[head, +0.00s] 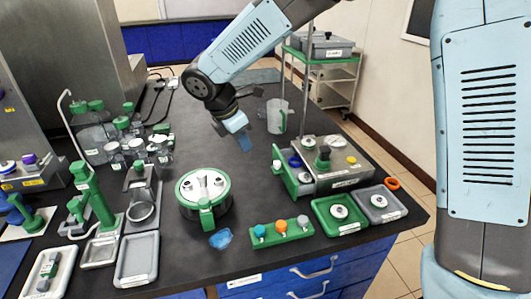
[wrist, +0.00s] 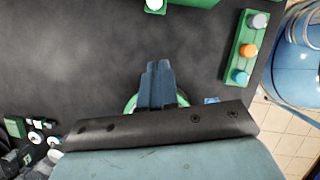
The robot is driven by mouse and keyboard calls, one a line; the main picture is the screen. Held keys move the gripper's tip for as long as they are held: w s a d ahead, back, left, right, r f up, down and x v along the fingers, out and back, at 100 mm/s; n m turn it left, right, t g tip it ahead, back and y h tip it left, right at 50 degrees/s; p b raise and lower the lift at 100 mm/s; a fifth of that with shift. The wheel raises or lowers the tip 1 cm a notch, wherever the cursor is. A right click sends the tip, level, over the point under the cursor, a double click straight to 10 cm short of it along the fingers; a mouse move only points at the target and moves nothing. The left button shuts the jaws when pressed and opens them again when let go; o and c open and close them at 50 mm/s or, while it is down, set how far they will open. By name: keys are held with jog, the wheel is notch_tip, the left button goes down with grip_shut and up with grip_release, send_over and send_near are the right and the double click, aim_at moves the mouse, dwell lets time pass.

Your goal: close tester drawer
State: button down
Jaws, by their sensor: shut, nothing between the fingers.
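The tester (head: 338,178) is a grey box with a green-knobbed top and a yellow button, on the right part of the bench. On its left side a green drawer front (head: 280,168) stands out from the body, with a blue ring and white round pieces between them, so the drawer looks pulled out. In the wrist view only a green edge (wrist: 190,2), which looks like part of the tester, shows at the top. My gripper (head: 245,145) is shut and empty, above the bench to the left of the drawer front and apart from it. Its closed fingers show in the wrist view (wrist: 158,75).
A green-rimmed round device (head: 203,190) stands below left of my gripper. A green rack (head: 282,236) with teal, orange and grey knobs, a green tray (head: 322,223) and a grey tray (head: 397,213) lie in front of the tester. A clear beaker (head: 277,112) stands behind.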

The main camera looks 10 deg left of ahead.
send_near(273, 170)
jog(key=f, duration=0.1)
jog(key=s+a+f, duration=0.1)
jog(key=f, duration=0.1)
jog(key=a+f, duration=0.1)
jog(key=shift+s+f, duration=0.25)
jog(key=shift+w+d+r, duration=0.1)
jog(key=shift+w+d, duration=0.75)
jog(key=shift+d, duration=0.15)
jog(key=shift+w+d, duration=0.55)
jog(key=shift+d, duration=0.1)
